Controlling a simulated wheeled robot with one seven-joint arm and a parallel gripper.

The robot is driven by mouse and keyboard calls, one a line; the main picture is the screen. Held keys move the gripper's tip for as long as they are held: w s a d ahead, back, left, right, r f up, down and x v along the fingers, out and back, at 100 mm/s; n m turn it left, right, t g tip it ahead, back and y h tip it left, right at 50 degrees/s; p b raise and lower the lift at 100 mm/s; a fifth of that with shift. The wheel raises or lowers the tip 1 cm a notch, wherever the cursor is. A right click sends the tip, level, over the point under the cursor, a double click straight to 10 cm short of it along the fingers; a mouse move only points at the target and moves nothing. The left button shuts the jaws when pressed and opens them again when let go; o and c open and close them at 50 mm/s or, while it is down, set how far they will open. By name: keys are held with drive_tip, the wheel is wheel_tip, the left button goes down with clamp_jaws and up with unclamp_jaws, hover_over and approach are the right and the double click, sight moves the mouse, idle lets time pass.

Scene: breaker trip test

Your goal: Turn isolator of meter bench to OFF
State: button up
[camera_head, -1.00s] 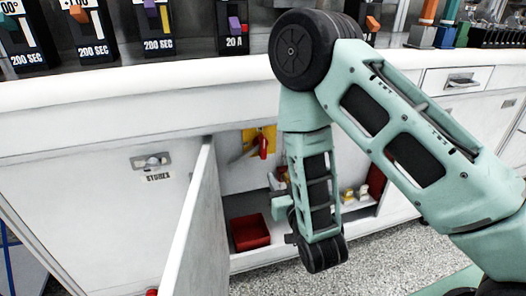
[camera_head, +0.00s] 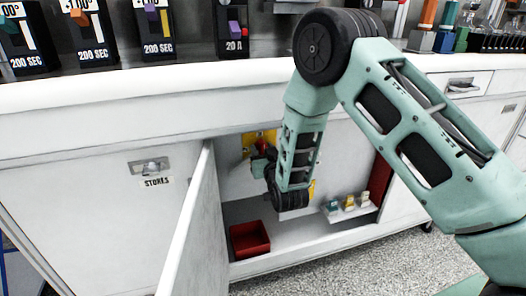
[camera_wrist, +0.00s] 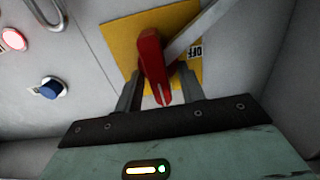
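The isolator is a red handle (camera_wrist: 152,62) on a yellow plate (camera_wrist: 118,38), inside the open cupboard of the bench. An "OFF" label (camera_wrist: 195,50) shows beside it in the wrist view. A grey bar lies across the plate at the upper right. My gripper (camera_wrist: 162,85) is open, with one finger on each side of the red handle's lower end. Whether the fingers touch the handle I cannot tell. In the head view the yellow plate (camera_head: 248,140) and handle (camera_head: 262,146) are partly hidden behind my arm and gripper (camera_head: 262,160).
The open cupboard door (camera_head: 190,225) stands to the left of my arm.

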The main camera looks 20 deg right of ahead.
drive_tip(key=shift+w, duration=0.15)
clamp_jaws()
